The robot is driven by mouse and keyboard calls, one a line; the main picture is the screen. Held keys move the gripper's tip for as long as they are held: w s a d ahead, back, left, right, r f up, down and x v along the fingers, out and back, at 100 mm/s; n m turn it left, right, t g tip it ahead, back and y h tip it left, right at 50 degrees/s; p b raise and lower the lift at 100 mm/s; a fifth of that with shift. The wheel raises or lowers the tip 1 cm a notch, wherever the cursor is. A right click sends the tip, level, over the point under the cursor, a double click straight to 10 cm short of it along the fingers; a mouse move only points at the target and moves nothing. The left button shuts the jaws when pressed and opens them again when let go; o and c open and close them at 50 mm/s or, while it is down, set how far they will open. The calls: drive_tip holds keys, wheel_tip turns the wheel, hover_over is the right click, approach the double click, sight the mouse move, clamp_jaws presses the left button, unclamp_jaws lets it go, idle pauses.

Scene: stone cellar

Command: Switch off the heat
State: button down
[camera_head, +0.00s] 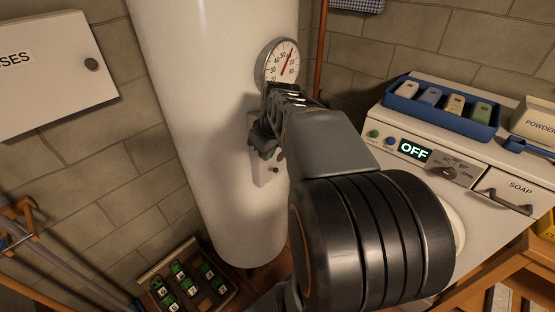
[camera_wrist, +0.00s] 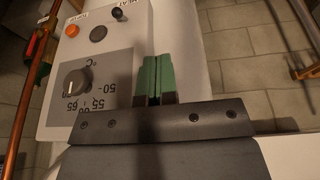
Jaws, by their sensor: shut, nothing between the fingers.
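A pale control box (camera_head: 259,178) is on the front of the white boiler (camera_head: 215,120), partly hidden by my arm in the head view. The wrist view shows its panel (camera_wrist: 52,110) upside down. It has a small dark-tipped lever (camera_wrist: 117,14) by a label that seems to read HEAT, a dark round button (camera_wrist: 98,34), an orange lamp (camera_wrist: 72,30) and a grey temperature dial (camera_wrist: 76,80) in °C. My gripper (camera_wrist: 155,78) is shut and empty, its green fingertips over the panel's edge beside the dial, apart from the lever. It also shows in the head view (camera_head: 262,148).
A round gauge (camera_head: 280,62) is above the box, close to my arm. A washing machine (camera_head: 408,175) with an OFF display stands right, with a blue tray (camera_head: 440,113) on top. A wall cabinet (camera_head: 50,75) hangs left. A crate of bottles (camera_head: 187,278) is on the floor.

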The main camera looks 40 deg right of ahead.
drive_tip(key=r, duration=0.2)
hover_over(277, 171)
drive_tip(key=s, duration=0.4)
drive_tip(key=shift+w+f+n, duration=0.1)
drive_tip(key=shift+w+n, duration=0.05)
drive_tip(key=shift+n, duration=0.15)
drive_tip(key=shift+f, duration=0.1)
drive_tip(key=shift+s+p+x, duration=0.15)
drive_tip(key=shift+p+x, duration=0.45)
drive_tip(key=shift+x, duration=2.85)
drive_tip(key=shift+s+p+x, duration=0.15)
drive_tip(key=shift+p+x, duration=0.45)
drive_tip(key=shift+x, duration=2.85)
drive_tip(key=shift+d+f, duration=0.1)
drive_tip(key=shift+d, duration=0.1)
